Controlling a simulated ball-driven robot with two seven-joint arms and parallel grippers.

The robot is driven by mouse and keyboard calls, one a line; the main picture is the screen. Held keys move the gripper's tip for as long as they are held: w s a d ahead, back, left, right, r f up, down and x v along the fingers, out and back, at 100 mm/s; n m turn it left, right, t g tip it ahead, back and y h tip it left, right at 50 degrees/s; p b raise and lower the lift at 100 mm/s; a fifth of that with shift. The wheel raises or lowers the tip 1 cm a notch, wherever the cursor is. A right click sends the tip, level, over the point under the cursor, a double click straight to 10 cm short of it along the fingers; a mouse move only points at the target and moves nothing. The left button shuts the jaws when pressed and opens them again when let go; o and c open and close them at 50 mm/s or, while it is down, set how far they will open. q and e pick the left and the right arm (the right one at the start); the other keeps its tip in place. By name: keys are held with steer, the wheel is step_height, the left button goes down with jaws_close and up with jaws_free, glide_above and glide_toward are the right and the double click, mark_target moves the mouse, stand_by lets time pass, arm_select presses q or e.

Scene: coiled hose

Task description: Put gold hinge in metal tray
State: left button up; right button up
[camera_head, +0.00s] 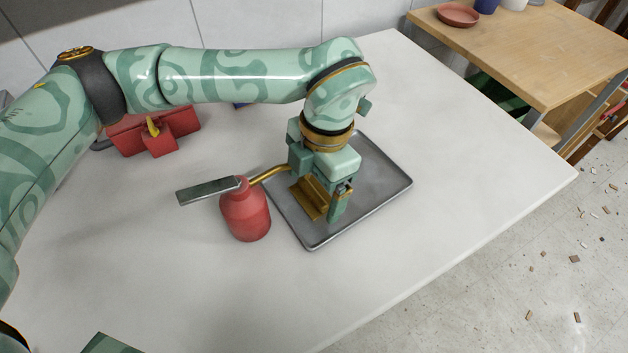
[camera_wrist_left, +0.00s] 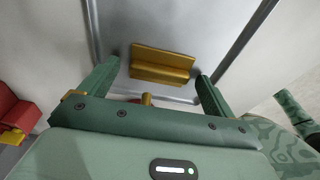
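The gold hinge (camera_head: 311,197) is a ridged gold piece over the grey metal tray (camera_head: 386,192). In the left wrist view the hinge (camera_wrist_left: 162,66) lies between and just beyond my fingertips, with a gap on each side. It appears to rest on the tray's floor, near one rim; its underside is hidden. My left gripper (camera_head: 320,192) is open, pointing down over the tray, and also shows in the left wrist view (camera_wrist_left: 159,70). In the head view one finger stands beside the hinge and the other is mostly hidden. My right gripper is not seen.
A red oil can (camera_head: 245,212) with a gold spout and grey lever stands against the tray's left side, its spout reaching close to my gripper. A red toolbox-like object (camera_head: 155,130) sits behind my arm. The white table (camera_head: 430,240) is clear at front and right.

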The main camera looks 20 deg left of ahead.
mark_target(322, 191)
arm_select(q)
steer(key=shift+r, duration=0.35)
step_height(322, 191, up, 11)
steer(key=w+d+p, duration=0.1)
steer(key=p, duration=0.4)
steer(key=shift+w+r, duration=0.2)
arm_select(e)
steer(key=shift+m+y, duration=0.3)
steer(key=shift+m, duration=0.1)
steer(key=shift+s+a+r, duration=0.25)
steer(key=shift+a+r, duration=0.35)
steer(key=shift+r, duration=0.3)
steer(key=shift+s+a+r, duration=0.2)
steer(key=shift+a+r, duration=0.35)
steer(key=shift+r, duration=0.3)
